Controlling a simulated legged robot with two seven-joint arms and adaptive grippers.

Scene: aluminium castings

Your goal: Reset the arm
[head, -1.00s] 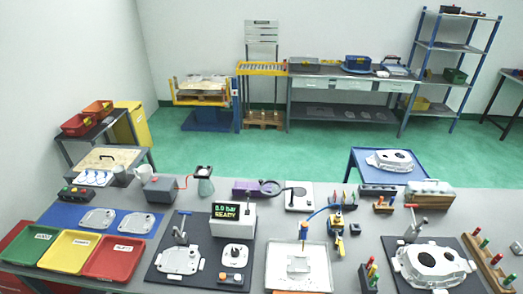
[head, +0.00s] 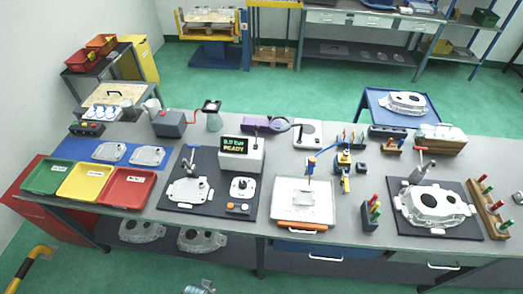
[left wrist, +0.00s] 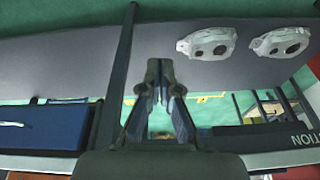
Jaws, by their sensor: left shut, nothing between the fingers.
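My left gripper (left wrist: 160,78) shows in the left wrist view with its fingers together and nothing between them. A small grey piece at the bottom edge of the head view looks like the tip of this gripper (head: 201,287), in front of the bench and below its top. My right gripper is in neither view. The workbench (head: 335,243) spans the head view. In the left wrist view two castings (left wrist: 206,43) (left wrist: 280,42) lie on a grey surface, apart from the gripper.
Green, yellow and red bins (head: 127,187) stand at the bench's left. Castings (head: 142,231) lie on the shelf underneath. A yellow-black rail (head: 32,262) stands at lower left. A blue drawer (left wrist: 40,128) is left of the gripper in the wrist view. Floor before the bench is mostly clear.

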